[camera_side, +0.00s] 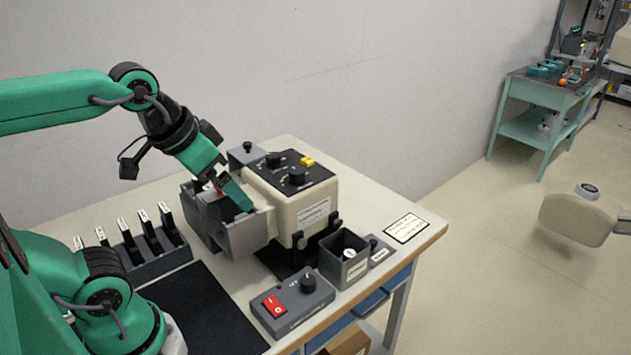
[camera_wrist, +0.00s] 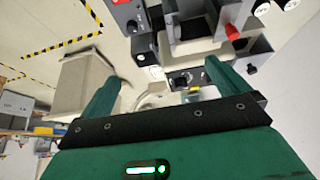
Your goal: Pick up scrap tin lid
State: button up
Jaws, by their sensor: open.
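In the side view a small grey lid-like plate with a black knob and a white label (camera_side: 380,251) lies on the bench, right beside a dark open tin (camera_side: 355,270). A similar grey plate with a knob (camera_side: 246,154) sits behind the cream machine. I cannot tell for certain which is the scrap tin lid. My gripper (camera_side: 236,192) points down over the grey box at the machine's left, away from both plates. In the wrist view my gripper (camera_wrist: 158,88) has its fingers spread, with nothing held between them.
The cream machine (camera_side: 318,205) with black knobs stands mid-bench, the grey box (camera_side: 250,237) at its left. A switch box with a red rocker (camera_side: 275,304), a slotted rack (camera_side: 160,262) and a black mat (camera_side: 205,310) are nearer. A printed card (camera_side: 406,228) lies at right.

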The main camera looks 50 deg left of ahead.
jog(key=w+d+r+g, duration=0.2)
jog(key=w+r, duration=0.7)
jog(key=w, duration=0.4)
jog(key=g, duration=0.4)
send_over(377, 238)
jog(key=s+d, duration=0.2)
jog(key=s, duration=0.1)
notch_tip(377, 238, down, 7)
jog(key=f, duration=2.9)
jog(key=shift+w+f, duration=0.2)
jog(key=shift+f, duration=0.05)
jog(key=c, duration=1)
jog(key=shift+o, duration=0.2)
jog(key=shift+r, duration=0.1)
notch_tip(377, 238, up, 10)
